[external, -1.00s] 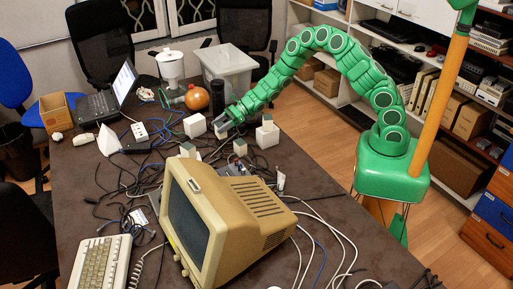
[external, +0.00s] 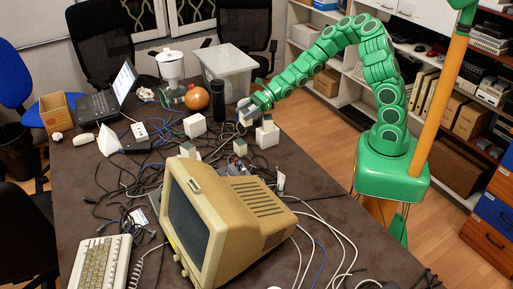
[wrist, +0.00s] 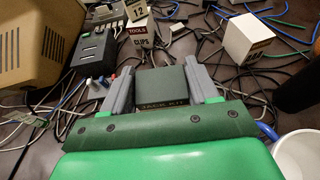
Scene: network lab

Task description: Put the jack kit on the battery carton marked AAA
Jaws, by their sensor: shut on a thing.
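My gripper (wrist: 164,88) is shut on the jack kit (wrist: 160,80), a small box with a dark green top and lettering on its near edge. In the external view my gripper (external: 247,114) holds it above the table, just left of a white block (external: 267,137) with a smaller piece on top. A white carton (wrist: 247,38) stands at the upper right of the wrist view and at the left of my gripper in the external view (external: 195,126). A carton (wrist: 140,32) lettered TOOLS and CLIPS stands ahead.
The beige monitor (external: 225,220) stands at the table's front. A dark device (wrist: 93,47) sits left of the jack kit in the wrist view. Cables cover much of the table. A black bottle (external: 217,97), an orange ball (external: 197,96) and a grey bin (external: 228,72) stand behind.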

